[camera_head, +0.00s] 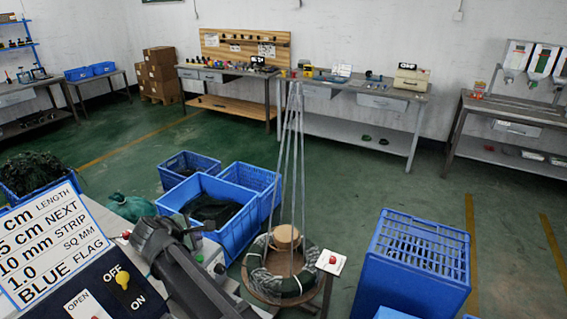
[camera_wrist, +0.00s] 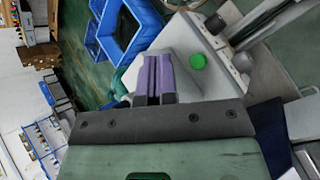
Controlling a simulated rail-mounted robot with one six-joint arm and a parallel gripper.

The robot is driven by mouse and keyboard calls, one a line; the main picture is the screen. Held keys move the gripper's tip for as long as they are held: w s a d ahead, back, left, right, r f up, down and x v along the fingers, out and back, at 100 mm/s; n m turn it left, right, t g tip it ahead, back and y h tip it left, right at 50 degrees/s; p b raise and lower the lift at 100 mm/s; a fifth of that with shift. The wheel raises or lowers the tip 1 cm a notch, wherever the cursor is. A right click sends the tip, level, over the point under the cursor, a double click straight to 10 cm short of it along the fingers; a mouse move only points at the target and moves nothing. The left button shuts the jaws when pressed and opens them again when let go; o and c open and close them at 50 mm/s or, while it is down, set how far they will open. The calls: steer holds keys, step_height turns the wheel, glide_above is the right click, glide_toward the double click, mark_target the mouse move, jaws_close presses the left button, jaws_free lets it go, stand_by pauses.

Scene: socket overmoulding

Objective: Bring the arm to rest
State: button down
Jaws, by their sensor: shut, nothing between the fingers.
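My gripper (camera_wrist: 158,78) shows in the wrist view, with its two purple fingers side by side, closed together and holding nothing. Behind the fingertips in the picture is a light grey machine housing with a green button (camera_wrist: 198,61). I cannot tell how far the fingers are from that housing. The gripper's fingers cannot be made out in the head view.
In the head view, a sign panel (camera_head: 40,245) and switch box (camera_head: 110,290) stand at lower left. Blue crates (camera_head: 240,215), a wire coil stand (camera_head: 290,285) and a slatted blue crate (camera_head: 415,260) are near. Benches (camera_head: 350,90) line the wall; green floor between is clear.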

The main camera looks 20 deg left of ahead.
steer(key=s+d+f+m+g, duration=0.1)
steer(key=d+m+g, duration=0.2)
steer(key=d+m, duration=0.5)
steer(key=s+d+f+m+g+y, duration=0.1)
steer(key=d+m, duration=0.7)
steer(key=d, duration=2.1)
steer(key=s+d+f+m+g, duration=0.1)
steer(key=d+f+m+g, duration=0.2)
steer(key=d, duration=1.6)
steer(key=m+g, duration=0.2)
steer(key=m, duration=0.3)
steer(key=shift+s+d+m, duration=0.2)
steer(key=shift+s+m, duration=0.1)
steer(key=shift+s, duration=0.05)
